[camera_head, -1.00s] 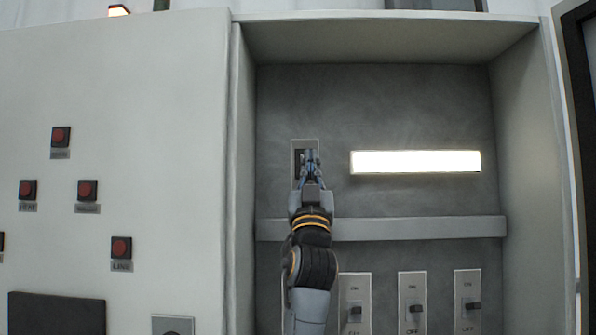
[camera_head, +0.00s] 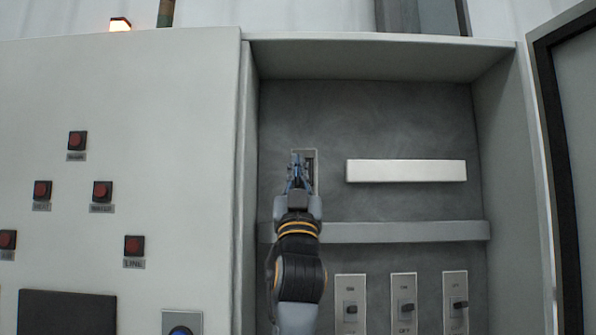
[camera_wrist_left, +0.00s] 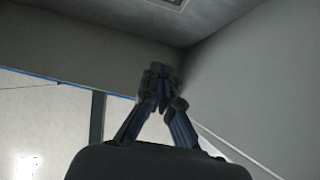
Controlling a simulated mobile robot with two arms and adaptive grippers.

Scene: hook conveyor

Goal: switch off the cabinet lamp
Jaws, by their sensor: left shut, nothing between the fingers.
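The cabinet lamp (camera_head: 406,171) is a long white bar on the grey back wall of the open cabinet, and it is unlit. The lamp switch (camera_head: 311,162) is a small plate with a dark slot to the left of the lamp. My left gripper (camera_head: 296,160) is shut and empty in front of the left part of this plate and hides some of it. I cannot tell whether the fingertips touch it. In the left wrist view the shut fingers (camera_wrist_left: 160,80) point towards a grey corner. My right gripper is not in view.
A ledge (camera_head: 400,232) crosses the cabinet below the lamp. Under it are several ON/OFF switches (camera_head: 404,304). The left panel (camera_head: 180,120) carries several red buttons (camera_head: 134,245). The open cabinet door (camera_head: 570,130) stands at the right.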

